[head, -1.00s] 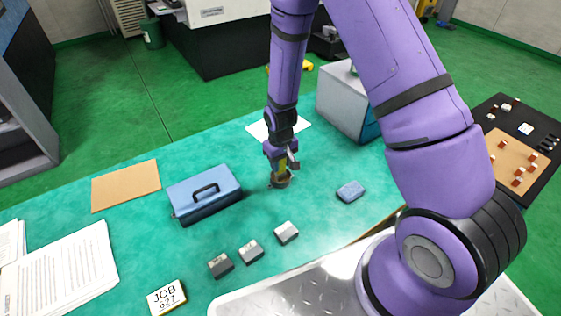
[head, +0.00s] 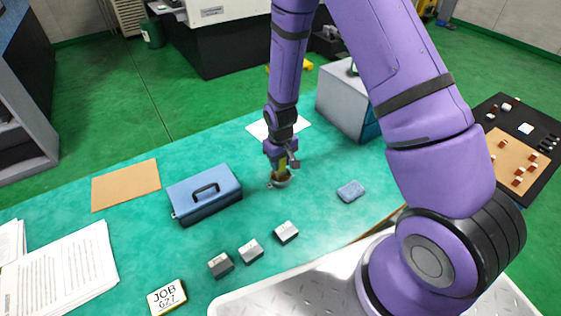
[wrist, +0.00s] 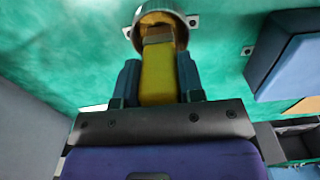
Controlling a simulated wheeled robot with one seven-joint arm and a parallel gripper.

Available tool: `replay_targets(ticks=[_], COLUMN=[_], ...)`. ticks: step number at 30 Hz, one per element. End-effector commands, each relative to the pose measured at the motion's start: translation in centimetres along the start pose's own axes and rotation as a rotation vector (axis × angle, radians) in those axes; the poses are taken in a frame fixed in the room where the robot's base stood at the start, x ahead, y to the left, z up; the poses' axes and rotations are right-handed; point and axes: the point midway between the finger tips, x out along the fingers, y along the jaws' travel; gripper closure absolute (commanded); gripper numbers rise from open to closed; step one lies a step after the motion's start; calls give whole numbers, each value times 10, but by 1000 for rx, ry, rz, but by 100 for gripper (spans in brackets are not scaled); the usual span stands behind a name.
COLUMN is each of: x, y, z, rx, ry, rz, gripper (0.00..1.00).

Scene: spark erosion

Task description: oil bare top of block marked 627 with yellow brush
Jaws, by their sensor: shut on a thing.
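My gripper (head: 279,159) is shut on the yellow brush (wrist: 157,75). The brush points down, and its bristle end is in a small round metal cup (wrist: 184,17) on the green table; the cup also shows in the head view (head: 281,182). Three small blocks stand in a row nearer the front: a left block (head: 221,265), a middle block (head: 251,251) and a right block (head: 287,232). Their tops look pale or grey, and any marks on them are too small to read. A card (head: 167,297) reading "JOB 627" lies left of them.
A blue case with a handle (head: 204,195) stands left of the cup. A brown board (head: 126,185) and papers (head: 65,270) lie at left. The table between cup and blocks is clear.

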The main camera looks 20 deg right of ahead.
Motion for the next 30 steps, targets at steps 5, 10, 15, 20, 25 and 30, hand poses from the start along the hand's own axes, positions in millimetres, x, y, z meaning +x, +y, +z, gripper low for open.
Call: replay_targets(ticks=[5, 10, 15, 20, 25, 30], x=[-14, -25, -37, -48, -60, -66], y=[0, 0, 0, 0, 0, 0], z=[-1, -1, 0, -1, -1, 0], rx=[0, 0, 0, 0, 0, 0], ry=[4, 3, 3, 4, 4, 2], rz=[0, 0, 0, 0, 0, 0], gripper=[88, 88, 88, 88, 88, 88])
